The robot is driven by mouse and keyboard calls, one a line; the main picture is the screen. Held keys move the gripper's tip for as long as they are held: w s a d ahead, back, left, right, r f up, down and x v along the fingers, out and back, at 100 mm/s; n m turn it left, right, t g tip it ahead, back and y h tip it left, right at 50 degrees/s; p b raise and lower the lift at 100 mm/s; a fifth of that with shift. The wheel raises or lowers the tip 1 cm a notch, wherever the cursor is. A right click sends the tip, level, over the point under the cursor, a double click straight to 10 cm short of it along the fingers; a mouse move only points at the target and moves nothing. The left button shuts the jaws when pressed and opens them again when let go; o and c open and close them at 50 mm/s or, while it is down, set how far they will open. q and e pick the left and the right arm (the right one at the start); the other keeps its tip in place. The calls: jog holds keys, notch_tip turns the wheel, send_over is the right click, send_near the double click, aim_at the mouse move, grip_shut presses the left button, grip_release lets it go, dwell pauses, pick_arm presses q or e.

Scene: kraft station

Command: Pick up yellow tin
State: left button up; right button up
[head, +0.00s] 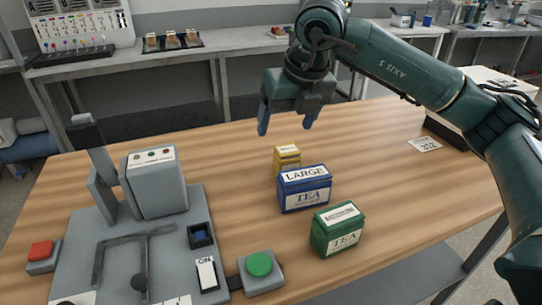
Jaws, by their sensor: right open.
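The yellow tin (287,157) stands on the wooden table (390,170), behind the blue tin, which hides its lower front. The blue tin (304,192) is marked LARGE and TEA. A green TEA tin (337,231) stands in front and to the right of the blue one. My right gripper (288,124) is open and empty, pointing down. In the picture it is just above the yellow tin, apart from it. My left gripper is not in view.
A grey control station (200,262) with a lever, switch, green button (259,264) and red button (40,252) fills the table's left front. A dark box and a white card (425,145) lie at the right.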

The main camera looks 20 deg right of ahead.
jog(key=d+r, duration=0.1)
jog(key=d, duration=0.1)
jog(key=h, duration=0.1)
send_over(288, 149)
jog(key=s, duration=0.1)
jog(key=shift+m, duration=0.3)
jog(key=f, duration=0.6)
jog(key=shift+s+a+f, duration=0.1)
jog(key=shift+a+f, duration=0.1)
jog(key=shift+f, duration=0.1)
jog(key=shift+s+p+x, duration=0.15)
jog(key=shift+p+x, duration=0.2)
jog(key=shift+x, duration=1)
jog(key=shift+s+p+x, duration=0.15)
jog(key=shift+p+x, duration=0.2)
jog(key=shift+x, duration=1)
jog(key=shift+d+t, duration=0.1)
jog(key=shift+t, duration=0.2)
jog(key=shift+c, duration=0.3)
jog(key=c, duration=1.1)
